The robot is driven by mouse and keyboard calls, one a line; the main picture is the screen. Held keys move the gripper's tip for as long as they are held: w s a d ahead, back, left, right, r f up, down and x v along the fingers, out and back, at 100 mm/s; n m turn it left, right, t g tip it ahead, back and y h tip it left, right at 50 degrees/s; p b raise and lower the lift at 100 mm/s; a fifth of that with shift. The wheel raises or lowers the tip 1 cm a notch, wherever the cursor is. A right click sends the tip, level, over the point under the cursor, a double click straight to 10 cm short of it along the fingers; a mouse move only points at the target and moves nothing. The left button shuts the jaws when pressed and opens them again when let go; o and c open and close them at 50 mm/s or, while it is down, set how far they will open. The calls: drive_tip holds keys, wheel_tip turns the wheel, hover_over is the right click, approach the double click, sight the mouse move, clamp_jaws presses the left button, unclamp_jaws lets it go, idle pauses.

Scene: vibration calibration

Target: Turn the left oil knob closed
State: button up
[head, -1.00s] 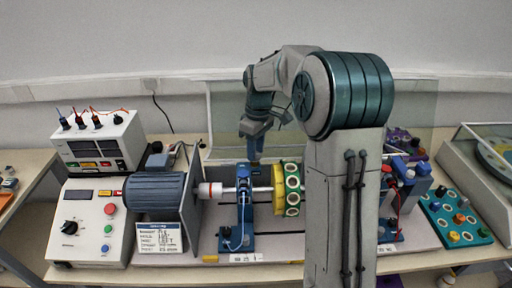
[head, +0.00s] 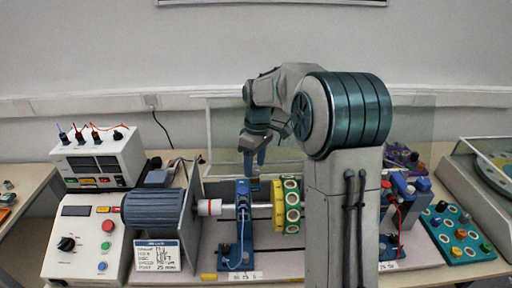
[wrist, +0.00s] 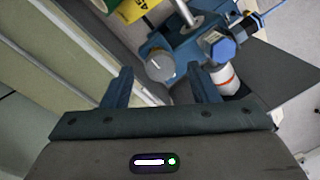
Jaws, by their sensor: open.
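The left bearing block (head: 238,252) is blue and stands on the bench plate around the shaft. In the wrist view a round grey knob (wrist: 160,66) with a white pointer line sits beside the blue block; it looks like the left oil knob. In the head view the knob cannot be made out behind the gripper and block. My gripper (wrist: 160,84) is open, with its fingertips on either side of the grey knob in the picture and not closed on it. In the head view my gripper (head: 254,166) points down just above the block.
A blue hexagonal cap (wrist: 223,49) is close to the right finger. A yellow rotor disc (head: 279,206) is right of the block and a ribbed motor (head: 153,210) left. A clear panel stands behind. My arm hides part of the rig's right side.

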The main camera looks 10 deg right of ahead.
wheel_tip(320, 180, up, 13)
drive_tip(key=w+d, duration=0.1)
idle(0.5)
drive_tip(key=s+f+m+t, duration=0.2)
drive_tip(key=s+f+m, duration=0.2)
drive_tip(key=s, duration=1)
drive_tip(key=s+a+f+m+t, duration=0.1)
drive_tip(key=s+f+m, duration=0.4)
drive_tip(key=s, duration=0.8)
drive_tip(key=shift+s+a+f+t+h, duration=0.2)
drive_tip(key=shift+s+f+t+h, duration=0.2)
drive_tip(key=shift+f+t, duration=0.2)
drive_tip(key=shift+r, duration=0.1)
